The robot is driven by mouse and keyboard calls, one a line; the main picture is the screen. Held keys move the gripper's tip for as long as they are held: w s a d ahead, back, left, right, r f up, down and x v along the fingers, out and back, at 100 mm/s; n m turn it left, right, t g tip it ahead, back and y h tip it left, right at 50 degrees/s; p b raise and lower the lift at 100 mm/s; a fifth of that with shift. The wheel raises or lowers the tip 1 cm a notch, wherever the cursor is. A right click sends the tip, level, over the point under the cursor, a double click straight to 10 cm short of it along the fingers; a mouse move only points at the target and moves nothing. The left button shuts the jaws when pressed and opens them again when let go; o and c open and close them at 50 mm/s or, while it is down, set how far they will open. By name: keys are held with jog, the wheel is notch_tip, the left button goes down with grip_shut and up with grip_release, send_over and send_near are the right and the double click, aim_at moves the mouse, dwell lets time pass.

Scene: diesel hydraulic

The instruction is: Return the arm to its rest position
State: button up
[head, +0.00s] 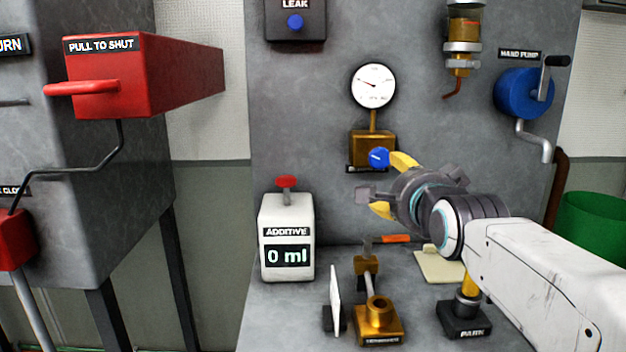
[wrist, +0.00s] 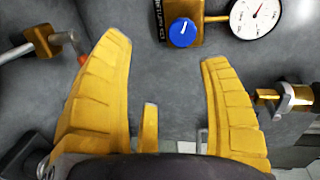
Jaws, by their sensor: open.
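My arm reaches in from the right in the head view. My gripper (head: 385,184) has yellow fingers and is open and empty, in front of the grey panel just below the brass gauge block. In the wrist view my gripper (wrist: 165,50) shows its two yellow fingers spread wide, with nothing between them. A blue knob (head: 379,157) on the brass block sits close beside the upper fingertip in the head view. The knob (wrist: 183,32) also shows beyond the gap between the fingers in the wrist view. I cannot tell whether finger and knob touch.
A round dial gauge (head: 373,85) is above the knob. A white additive container (head: 287,240) reading 0 ml, a brass fitting (head: 379,318) and a black PARK block (head: 464,318) stand on the bench. A red box (head: 150,75) is left; a blue hand pump (head: 523,93) is right.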

jog(key=s+n+g+p, duration=1.2)
jog(key=s+n+p, duration=0.4)
jog(key=s+p, duration=0.9)
jog(key=s, duration=0.5)
jog(key=shift+f+n, duration=0.3)
jog(key=shift+f, duration=0.1)
